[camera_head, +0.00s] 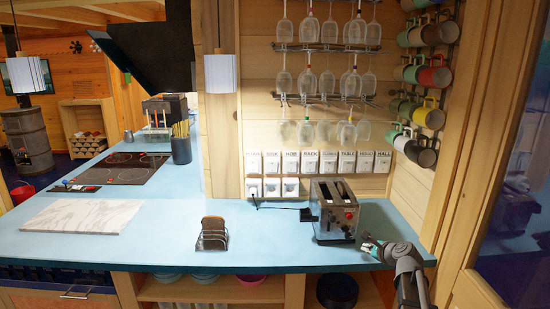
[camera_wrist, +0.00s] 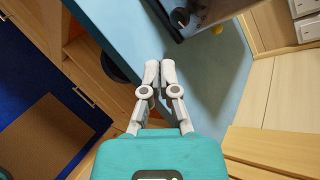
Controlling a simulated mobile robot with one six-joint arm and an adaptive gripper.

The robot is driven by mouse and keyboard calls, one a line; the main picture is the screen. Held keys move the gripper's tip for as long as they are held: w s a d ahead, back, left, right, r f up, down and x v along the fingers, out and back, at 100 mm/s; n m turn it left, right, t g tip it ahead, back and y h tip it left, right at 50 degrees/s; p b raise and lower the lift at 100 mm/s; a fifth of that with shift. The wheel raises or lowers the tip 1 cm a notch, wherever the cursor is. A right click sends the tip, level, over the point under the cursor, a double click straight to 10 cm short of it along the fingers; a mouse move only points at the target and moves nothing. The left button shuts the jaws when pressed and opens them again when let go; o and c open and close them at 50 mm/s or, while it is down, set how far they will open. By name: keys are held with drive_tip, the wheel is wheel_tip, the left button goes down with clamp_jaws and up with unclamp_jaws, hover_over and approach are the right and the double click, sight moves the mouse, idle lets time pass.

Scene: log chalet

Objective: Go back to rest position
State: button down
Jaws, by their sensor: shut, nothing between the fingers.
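My gripper (camera_head: 369,243) is at the right end of the blue counter (camera_head: 270,244), just in front and to the right of the toaster (camera_head: 335,210). In the wrist view my gripper (camera_wrist: 160,66) has its two grey fingertips together over the counter edge, with nothing between them. The metal toaster has two dark slots on top and stands upright on the counter. Only part of what looks like the toaster (camera_wrist: 205,14) shows at the top of the wrist view. My gripper appears apart from it.
A toast rack with brown slices (camera_head: 212,235) and a marble board (camera_head: 82,217) stand left on the counter. Glasses (camera_head: 306,80) hang above, and mugs (camera_head: 433,77) hang on the right wall beside a wooden post (camera_head: 462,150). Open shelves (camera_head: 225,291) lie below.

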drive_tip(key=s+a+f+n+g+h, duration=0.1)
drive_tip(key=s+a+f+n+g, duration=0.2)
drive_tip(key=s+n, duration=0.4)
drive_tip(key=s+a+f+n+g+h, duration=0.2)
drive_tip(key=s+a+f+n+g, duration=0.1)
drive_tip(key=s+a+n, duration=0.3)
drive_tip(key=s+a+f+n+g+h, duration=0.1)
drive_tip(key=s+a+f+n+g, duration=0.2)
drive_tip(key=s+n, duration=0.6)
drive_tip(key=s+a+g, duration=0.1)
drive_tip(key=s+g, duration=0.1)
drive_tip(key=shift+s+a+f+n+g, duration=0.25)
drive_tip(key=shift+s+a+n+g, duration=0.05)
drive_tip(key=shift+s+n, duration=0.1)
drive_tip(key=shift+w, duration=0.1)
